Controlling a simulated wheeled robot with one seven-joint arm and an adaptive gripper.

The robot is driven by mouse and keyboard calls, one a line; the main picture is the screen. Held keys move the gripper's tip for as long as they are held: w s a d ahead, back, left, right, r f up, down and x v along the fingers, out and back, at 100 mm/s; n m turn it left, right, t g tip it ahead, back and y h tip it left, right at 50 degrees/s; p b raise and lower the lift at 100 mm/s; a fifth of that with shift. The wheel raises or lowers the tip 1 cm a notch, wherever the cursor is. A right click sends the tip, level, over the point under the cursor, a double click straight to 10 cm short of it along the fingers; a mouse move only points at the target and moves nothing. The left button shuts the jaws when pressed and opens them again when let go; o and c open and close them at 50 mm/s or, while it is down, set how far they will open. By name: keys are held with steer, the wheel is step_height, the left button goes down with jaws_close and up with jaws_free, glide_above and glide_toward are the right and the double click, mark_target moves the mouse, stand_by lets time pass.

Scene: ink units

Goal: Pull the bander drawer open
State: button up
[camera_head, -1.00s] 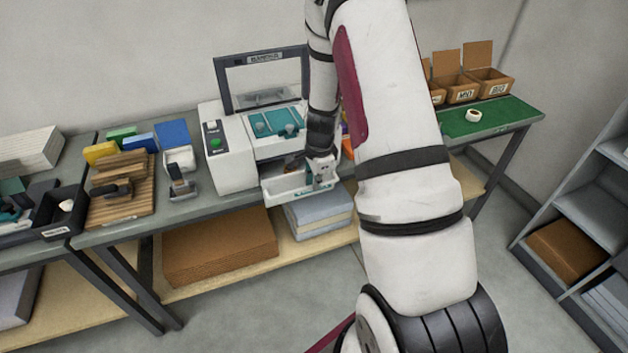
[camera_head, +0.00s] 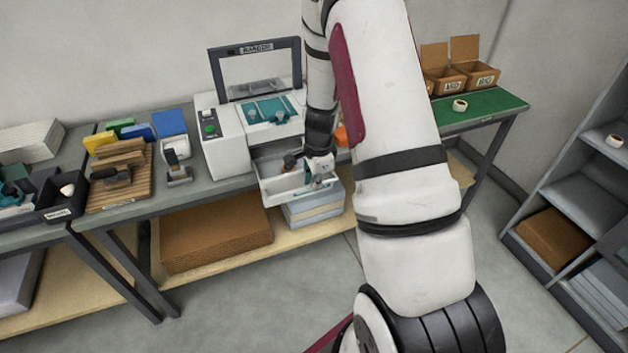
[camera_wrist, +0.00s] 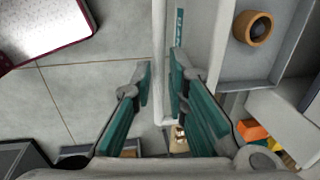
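The bander (camera_head: 222,145) is a white machine on the grey bench with a teal top and a raised dark frame. Its white drawer (camera_head: 272,188) stands pulled out from the front, with its grey inside showing. A wooden, dark-centred piece (camera_wrist: 254,28) lies in it and also shows in the head view (camera_head: 291,161). My gripper (camera_head: 318,180) is at the drawer's front right. The exact contact is hard to see.
A wooden board (camera_head: 120,185) and a small grey stand (camera_head: 177,172) are left of the bander. A green mat (camera_head: 485,108) with a roll (camera_head: 460,105) and open cartons (camera_head: 470,75) is at the right. Floor in front of the drawer is clear.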

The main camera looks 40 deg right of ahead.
steer(key=shift+o, duration=0.6)
steer(key=shift+r, duration=0.2)
step_height(320, 180, up, 11)
steer(key=s, duration=0.2)
steer(key=shift+a+r, duration=0.15)
steer(key=shift+a, duration=0.15)
